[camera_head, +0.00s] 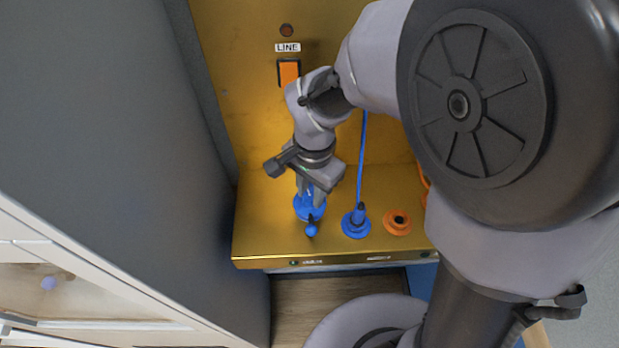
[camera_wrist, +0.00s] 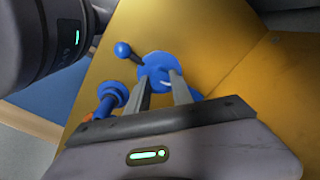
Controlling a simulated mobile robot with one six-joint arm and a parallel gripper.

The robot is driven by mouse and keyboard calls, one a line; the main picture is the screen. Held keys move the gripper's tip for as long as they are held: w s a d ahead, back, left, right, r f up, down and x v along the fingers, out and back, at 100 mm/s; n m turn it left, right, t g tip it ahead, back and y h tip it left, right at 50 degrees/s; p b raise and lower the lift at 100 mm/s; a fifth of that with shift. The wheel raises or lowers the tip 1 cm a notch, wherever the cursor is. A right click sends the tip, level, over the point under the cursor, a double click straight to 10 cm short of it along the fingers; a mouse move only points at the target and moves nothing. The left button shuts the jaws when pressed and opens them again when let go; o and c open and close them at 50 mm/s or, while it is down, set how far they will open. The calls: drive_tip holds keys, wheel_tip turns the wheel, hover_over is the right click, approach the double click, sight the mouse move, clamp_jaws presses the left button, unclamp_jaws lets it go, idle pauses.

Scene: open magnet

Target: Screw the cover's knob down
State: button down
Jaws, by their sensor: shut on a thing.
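The blue cover (camera_head: 309,212) is a round flanged piece at the left of the gold ledge. A small blue ball (camera_head: 311,230) on a short stem sticks out from it toward the front edge. My gripper (camera_head: 307,191) points down at the cover and is shut on its knob. In the wrist view, the gripper's two fingers (camera_wrist: 162,84) reach the blue disc of the cover (camera_wrist: 155,66), with the ball (camera_wrist: 122,50) out to the upper left. The knob is mostly hidden between the fingers, and its thread cannot be seen.
A second blue fitting (camera_head: 356,224) with a blue cable (camera_head: 362,160) stands just right of the cover. An orange socket (camera_head: 397,222) is further right. An orange switch (camera_head: 289,72) under a LINE label is on the gold panel. A grey wall (camera_head: 120,120) stands close on the left.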

drive_tip(key=shift+m+b, duration=0.4)
drive_tip(key=shift+m, duration=0.7)
drive_tip(key=c, duration=1.1)
unclamp_jaws()
drive_tip(key=r+p, duration=0.2)
drive_tip(key=r, duration=0.3)
drive_tip(key=r+p, duration=0.2)
drive_tip(key=r, duration=0.4)
drive_tip(key=r+p, duration=0.1)
drive_tip(key=r, duration=0.5)
drive_tip(key=shift+s+d+r+p, duration=0.2)
drive_tip(key=shift+s+r+p, duration=0.05)
drive_tip(key=shift+p, duration=0.15)
